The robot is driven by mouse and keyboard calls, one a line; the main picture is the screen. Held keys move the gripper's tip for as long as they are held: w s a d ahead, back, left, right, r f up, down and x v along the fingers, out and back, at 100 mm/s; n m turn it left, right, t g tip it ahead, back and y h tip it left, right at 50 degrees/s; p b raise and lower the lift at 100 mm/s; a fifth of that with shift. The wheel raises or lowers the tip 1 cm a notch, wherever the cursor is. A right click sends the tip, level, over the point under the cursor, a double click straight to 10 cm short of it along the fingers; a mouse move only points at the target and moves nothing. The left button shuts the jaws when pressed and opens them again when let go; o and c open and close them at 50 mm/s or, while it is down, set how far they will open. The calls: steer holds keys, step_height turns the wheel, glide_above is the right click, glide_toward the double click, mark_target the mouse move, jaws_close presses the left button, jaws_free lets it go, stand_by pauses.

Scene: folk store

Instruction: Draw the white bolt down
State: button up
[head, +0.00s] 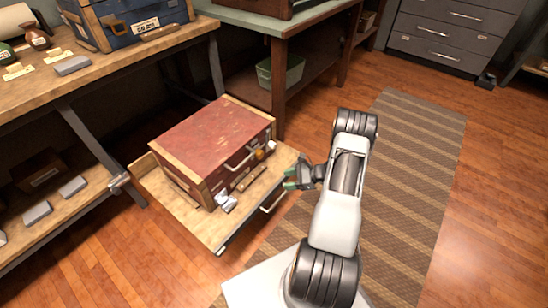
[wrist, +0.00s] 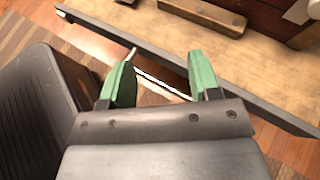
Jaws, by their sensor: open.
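A red chest (head: 215,135) with wooden edges sits on a low wooden tray (head: 205,228). A pale grey-white fitting (head: 226,203) is at the near front corner. I cannot tell which white piece is the bolt. My gripper (head: 291,178) is open and empty, with green fingertips by the tray's front edge, apart from the chest. In the wrist view, the gripper (wrist: 163,75) points at the tray edge; a white piece (wrist: 299,11) shows at top right.
The tray has a metal front handle (head: 273,201). A wooden workbench (head: 90,72) stands at left, with a blue case (head: 130,22) on it. A green-topped table (head: 285,22) is behind. A striped rug (head: 400,190) lies on clear floor at right.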

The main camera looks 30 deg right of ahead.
step_height(320, 180, down, 5)
steer(key=w+d+m+t, duration=0.2)
steer(key=d+m+t, duration=0.1)
steer(key=m+t+h, duration=0.4)
steer(key=m+t, duration=0.2)
glide_toward(274, 148)
steer(key=b+x, duration=0.1)
steer(key=x, duration=0.2)
steer(key=b+x, duration=0.1)
steer(key=x, duration=0.3)
steer(key=b+x, duration=0.2)
steer(key=x, duration=0.1)
steer(key=shift+w+d+r, duration=0.2)
steer(key=shift+w+r, duration=0.05)
steer(key=shift+w, duration=0.1)
steer(key=shift+c, duration=0.3)
jaws_close()
